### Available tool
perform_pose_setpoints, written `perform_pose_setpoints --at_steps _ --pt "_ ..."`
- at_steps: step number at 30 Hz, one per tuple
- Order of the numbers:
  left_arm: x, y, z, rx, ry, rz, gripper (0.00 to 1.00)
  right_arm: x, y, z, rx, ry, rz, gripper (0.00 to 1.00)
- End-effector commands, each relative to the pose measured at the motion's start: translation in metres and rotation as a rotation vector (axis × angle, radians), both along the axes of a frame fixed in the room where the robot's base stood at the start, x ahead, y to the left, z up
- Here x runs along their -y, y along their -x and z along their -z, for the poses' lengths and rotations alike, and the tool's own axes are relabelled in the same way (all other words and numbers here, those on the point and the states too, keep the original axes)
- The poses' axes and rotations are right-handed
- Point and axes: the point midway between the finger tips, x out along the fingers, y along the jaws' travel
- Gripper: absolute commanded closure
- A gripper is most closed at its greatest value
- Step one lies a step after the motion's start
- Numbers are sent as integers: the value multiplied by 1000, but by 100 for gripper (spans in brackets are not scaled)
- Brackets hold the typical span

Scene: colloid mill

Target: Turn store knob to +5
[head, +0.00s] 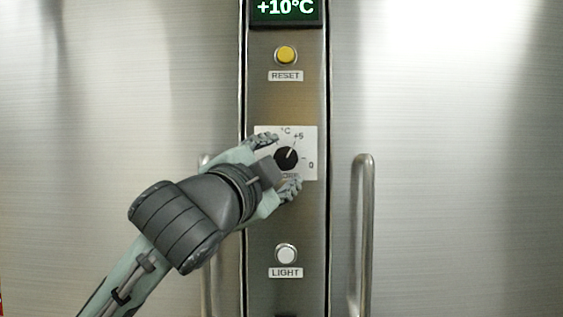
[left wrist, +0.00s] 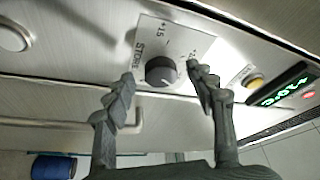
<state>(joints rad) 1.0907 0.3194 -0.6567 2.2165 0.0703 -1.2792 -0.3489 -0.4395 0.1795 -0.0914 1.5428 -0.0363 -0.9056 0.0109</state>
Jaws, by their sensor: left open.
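The black round store knob (head: 287,157) sits on a white dial plate (head: 309,171) on the steel centre column. Its pale pointer line seems to slant up and right, toward the +5 label; the exact setting is too small to tell. My left gripper (head: 278,164) is open in front of the dial, one finger above left of the knob and one below. It covers the plate's left part and some of its STORE label. In the left wrist view the knob (left wrist: 161,71) lies between the open fingers (left wrist: 164,82), with visible gaps on both sides.
A green display (head: 286,8) above reads +10°C. A yellow RESET button (head: 285,55) is above the dial and a white LIGHT button (head: 286,254) below. A vertical door handle (head: 364,235) stands out at right; another is partly behind my left arm.

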Motion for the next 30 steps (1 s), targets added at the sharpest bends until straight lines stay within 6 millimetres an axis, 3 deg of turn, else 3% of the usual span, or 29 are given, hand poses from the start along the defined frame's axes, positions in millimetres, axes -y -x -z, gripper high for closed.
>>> perform_pose_setpoints --at_steps 6,12,30 --pt "-13 35 8 0 0 0 44 -1 -1 0 0 -1 1 100" --pt "-20 54 11 0 0 0 44 -1 -1 0 1 -1 1 100" --pt "-20 56 12 0 0 -1 44 -1 -5 -1 6 -1 1 100"
